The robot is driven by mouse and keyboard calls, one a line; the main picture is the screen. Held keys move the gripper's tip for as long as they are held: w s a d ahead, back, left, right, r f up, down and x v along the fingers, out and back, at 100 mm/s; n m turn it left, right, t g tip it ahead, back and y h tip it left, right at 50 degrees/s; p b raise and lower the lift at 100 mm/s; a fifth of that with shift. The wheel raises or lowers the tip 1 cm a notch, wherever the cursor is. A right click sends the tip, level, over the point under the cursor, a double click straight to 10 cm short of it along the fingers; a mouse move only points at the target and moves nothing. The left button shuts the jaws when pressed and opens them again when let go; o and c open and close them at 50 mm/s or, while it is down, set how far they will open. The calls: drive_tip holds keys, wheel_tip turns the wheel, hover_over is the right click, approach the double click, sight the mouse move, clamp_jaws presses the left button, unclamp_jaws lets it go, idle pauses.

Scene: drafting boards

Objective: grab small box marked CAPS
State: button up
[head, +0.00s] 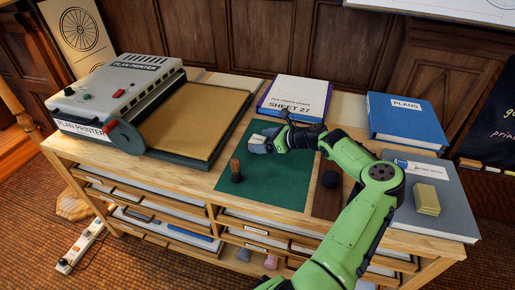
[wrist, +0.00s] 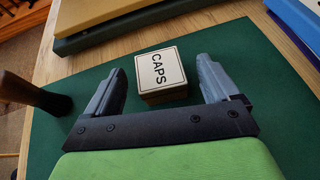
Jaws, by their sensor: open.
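The small box marked CAPS (wrist: 160,72) sits on the green mat (wrist: 225,42), its white label facing up with a thin dark border and tan sides. My gripper (wrist: 160,88) is open, with one finger on each side of the box and visible gaps between the fingers and the box. In the head view, my gripper (head: 262,140) is low over the back of the green mat (head: 280,185). The box (head: 257,142) shows there only as a small pale patch, partly hidden by my gripper.
A dark wooden-handled tool (wrist: 32,95) stands on the mat to the left, also in the head view (head: 236,170). The plan printer (head: 125,95) is left. The SHEET 27 book (head: 296,98) lies behind, and a blue PLANS binder (head: 405,118) lies right.

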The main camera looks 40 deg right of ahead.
drive_tip(key=shift+r, duration=0.15)
drive_tip(key=c, duration=1.2)
